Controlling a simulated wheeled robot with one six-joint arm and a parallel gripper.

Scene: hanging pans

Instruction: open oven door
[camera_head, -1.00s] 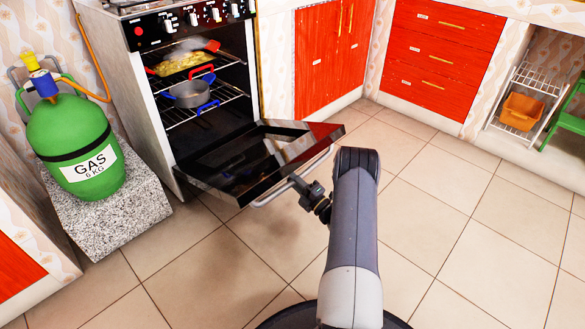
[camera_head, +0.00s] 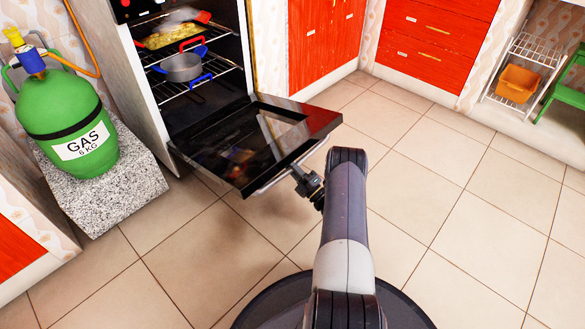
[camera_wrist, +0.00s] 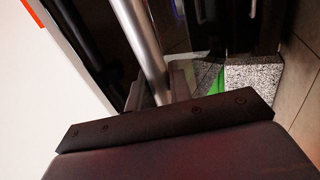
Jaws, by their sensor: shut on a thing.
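The oven (camera_head: 186,112) stands at the upper left with its door (camera_head: 205,146) swung down, hinged at the bottom and close to level. Its metal bar handle (camera_head: 275,178) runs along the door's outer edge. My gripper (camera_head: 301,176) is shut on the handle near its right part. In the wrist view the handle (camera_wrist: 147,48) passes between the fingers of my gripper (camera_wrist: 152,92). Inside the oven, a grey pot (camera_head: 182,68) with red and blue handles sits on a rack, and a dish of yellow food (camera_head: 172,37) sits above it.
A green gas cylinder (camera_head: 62,112) stands on a speckled stone block (camera_head: 125,190) left of the oven. Red cabinets (camera_head: 318,42) and red drawers (camera_head: 435,38) line the back. A rack with an orange bin (camera_head: 518,83) is at right. The tiled floor (camera_head: 450,200) is open.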

